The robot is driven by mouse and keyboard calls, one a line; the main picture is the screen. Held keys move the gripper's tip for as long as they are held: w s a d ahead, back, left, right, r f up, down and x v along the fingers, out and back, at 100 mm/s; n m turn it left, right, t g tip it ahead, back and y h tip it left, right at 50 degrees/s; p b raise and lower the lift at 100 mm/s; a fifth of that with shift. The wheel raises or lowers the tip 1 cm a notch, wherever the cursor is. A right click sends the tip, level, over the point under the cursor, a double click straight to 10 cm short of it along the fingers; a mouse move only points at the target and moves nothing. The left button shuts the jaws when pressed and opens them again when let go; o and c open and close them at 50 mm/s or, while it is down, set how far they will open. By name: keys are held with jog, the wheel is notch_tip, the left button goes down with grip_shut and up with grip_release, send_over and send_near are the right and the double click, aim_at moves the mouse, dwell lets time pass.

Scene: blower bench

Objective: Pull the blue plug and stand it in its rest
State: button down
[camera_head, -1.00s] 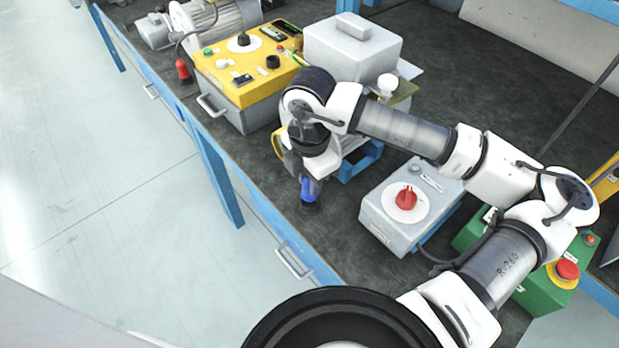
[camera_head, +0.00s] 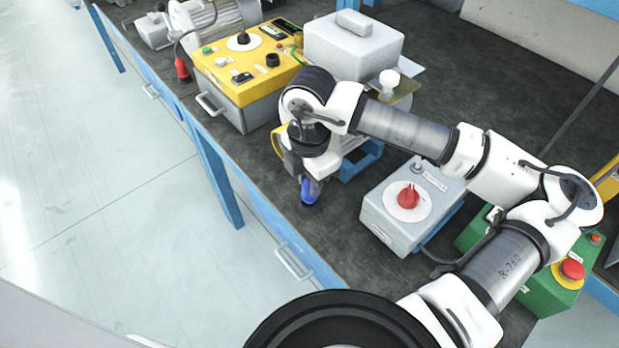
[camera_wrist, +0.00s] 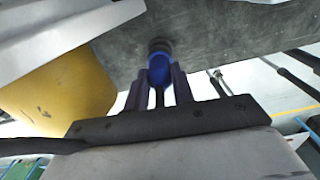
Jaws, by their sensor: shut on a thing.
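The blue plug (camera_head: 308,190) is upright between the jaws of my gripper (camera_head: 308,181), near the front edge of the bench. Its lower end meets a small dark round piece, which looks like its rest, on the bench top. In the wrist view, the blue plug (camera_wrist: 160,72) sits between the two fingers of my gripper (camera_wrist: 161,85), which is shut on it. The dark round piece (camera_wrist: 160,46) shows just beyond the plug. I cannot tell whether the plug is fully seated there.
A grey box with a red knob (camera_head: 408,200) stands right of my gripper. A yellow-topped control box (camera_head: 245,75) and a light grey lidded box (camera_head: 352,45) stand behind. A green box with a red button (camera_head: 560,275) is at right. The blue bench edge (camera_head: 255,215) is close on the left.

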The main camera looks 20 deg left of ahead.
jog(key=shift+f+b, duration=0.65)
jog(key=shift+b, duration=0.1)
jog(key=c, duration=1.1)
grip_release()
jog(key=shift+r, duration=0.1)
notch_tip(320, 180, up, 14)
jog(key=shift+f+b, duration=0.15)
jog(key=shift+b, duration=0.4)
jog(key=shift+s, duration=0.1)
